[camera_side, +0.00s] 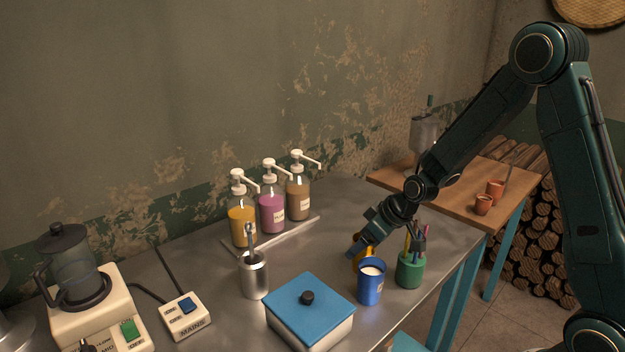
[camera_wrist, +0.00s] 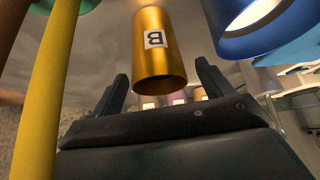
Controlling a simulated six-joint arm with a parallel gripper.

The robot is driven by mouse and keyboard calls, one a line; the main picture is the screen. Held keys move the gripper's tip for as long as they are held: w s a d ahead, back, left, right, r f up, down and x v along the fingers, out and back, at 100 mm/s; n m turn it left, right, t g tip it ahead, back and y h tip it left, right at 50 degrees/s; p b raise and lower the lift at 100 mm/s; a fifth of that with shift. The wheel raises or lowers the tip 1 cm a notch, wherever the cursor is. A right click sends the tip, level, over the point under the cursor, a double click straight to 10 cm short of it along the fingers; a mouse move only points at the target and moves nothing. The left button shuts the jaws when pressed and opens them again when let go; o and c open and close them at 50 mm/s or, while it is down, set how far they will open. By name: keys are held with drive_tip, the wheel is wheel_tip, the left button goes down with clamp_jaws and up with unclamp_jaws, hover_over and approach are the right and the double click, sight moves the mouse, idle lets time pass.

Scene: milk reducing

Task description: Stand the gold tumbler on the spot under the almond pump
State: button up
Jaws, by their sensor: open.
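The gold tumbler (camera_wrist: 160,58) carries a white label with a B and fills the middle of the wrist view, ahead of and between the fingers of my gripper (camera_wrist: 162,82). My gripper is open, with a gap visible on both sides of the tumbler. In the side view my gripper (camera_side: 357,248) is low over the table, and the tumbler (camera_side: 368,254) is mostly hidden behind it and the blue cup. Three pump bottles, yellow (camera_side: 242,226), pink (camera_side: 272,212) and brown (camera_side: 298,203), stand in a row at the back. Their labels are too small to read.
The blue cup (camera_side: 371,287) with white contents and the green pot (camera_side: 409,270) of sticks stand close beside my gripper. A metal pot (camera_side: 254,276) and a blue-lidded box (camera_side: 310,312) stand left of them. Bare table lies between the bottles and my gripper.

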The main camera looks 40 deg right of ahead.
drive_tip(key=shift+x, duration=0.9)
drive_tip(key=c, duration=1.3)
drive_tip(key=shift+r, duration=0.1)
wheel_tip(320, 180, up, 20)
